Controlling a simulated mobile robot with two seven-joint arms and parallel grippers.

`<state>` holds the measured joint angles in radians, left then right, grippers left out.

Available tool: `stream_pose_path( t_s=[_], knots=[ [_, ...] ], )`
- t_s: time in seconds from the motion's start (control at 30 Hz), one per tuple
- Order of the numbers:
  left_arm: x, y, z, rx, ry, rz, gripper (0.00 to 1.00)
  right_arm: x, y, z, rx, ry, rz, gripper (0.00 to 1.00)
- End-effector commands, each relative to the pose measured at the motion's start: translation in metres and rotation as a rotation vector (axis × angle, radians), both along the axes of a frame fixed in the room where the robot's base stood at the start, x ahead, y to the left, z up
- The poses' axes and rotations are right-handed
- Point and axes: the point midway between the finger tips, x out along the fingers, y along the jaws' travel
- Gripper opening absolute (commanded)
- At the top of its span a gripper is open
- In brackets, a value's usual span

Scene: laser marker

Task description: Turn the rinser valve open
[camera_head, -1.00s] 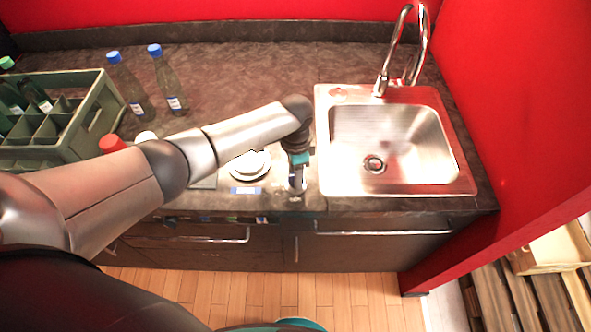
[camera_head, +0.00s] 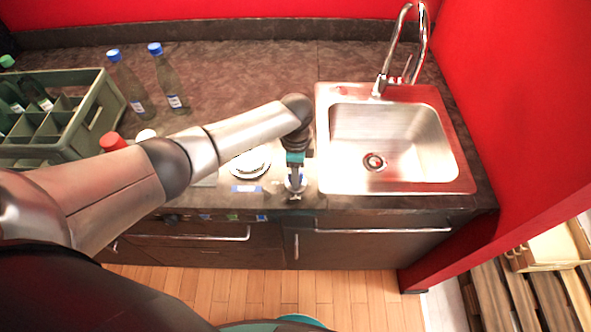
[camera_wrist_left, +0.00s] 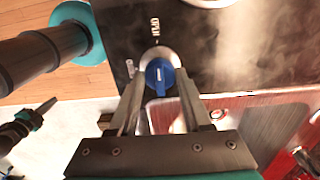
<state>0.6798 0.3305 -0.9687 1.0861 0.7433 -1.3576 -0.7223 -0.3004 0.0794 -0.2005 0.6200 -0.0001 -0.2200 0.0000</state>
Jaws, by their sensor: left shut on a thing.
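The rinser valve shows in the left wrist view as a blue knob (camera_wrist_left: 160,76) on a pale round base. The dark panel around it bears white lettering that seems to read OPEN above the knob, and another label to its left. My left gripper (camera_wrist_left: 159,88) is shut on the blue knob, one finger on each side. In the head view the same gripper (camera_head: 295,192) points down at the counter's front edge, left of the sink, and mostly hides the valve. My right gripper (camera_wrist_left: 46,106) seems to show at the left wrist view's left edge; its jaws are unclear.
The steel sink (camera_head: 450,180) with its tall faucet (camera_head: 383,78) is right of the gripper. A round white fixture (camera_head: 250,163) is just left of it. A green bottle crate (camera_head: 95,120) and bottles (camera_head: 172,85) stand farther left. Pale mist shows over the dark surface.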

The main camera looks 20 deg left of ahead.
Motion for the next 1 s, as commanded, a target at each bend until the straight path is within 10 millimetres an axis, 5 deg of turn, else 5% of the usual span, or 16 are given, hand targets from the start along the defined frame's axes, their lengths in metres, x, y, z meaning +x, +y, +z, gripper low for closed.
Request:
stream_pose_path(
  t_s=[0.1, 0.13, 0.37, 0.73, 1.0],
  knots=[
    [0.001, -0.001, 0.001, -0.002, -0.003, -0.003, 0.0, 0.0, 0.0, 0.0, 0.0, 0.0, 0.0, 0.0],
    [0.001, -0.001, 0.001, -0.002, -0.003, -0.003, 0.52, 0.0, 0.0, 0.0, 0.0, 0.0, 0.0, 0.0],
    [0.0, -0.001, 0.001, -0.001, -0.001, -0.002, 0.78, 0.0, 0.0, 0.0, 0.0, 0.0, 0.0, 0.0],
    [0.0, 0.0, 0.005, -0.001, -0.001, 0.0, 0.79, 0.0, 0.0, 0.001, 0.0, 0.0, -0.001, 0.0],
    [0.002, 0.0, 0.047, -0.001, -0.005, -0.001, 0.79, 0.0, 0.0, 0.008, 0.0, 0.0, -0.001, 0.0]
  ],
)
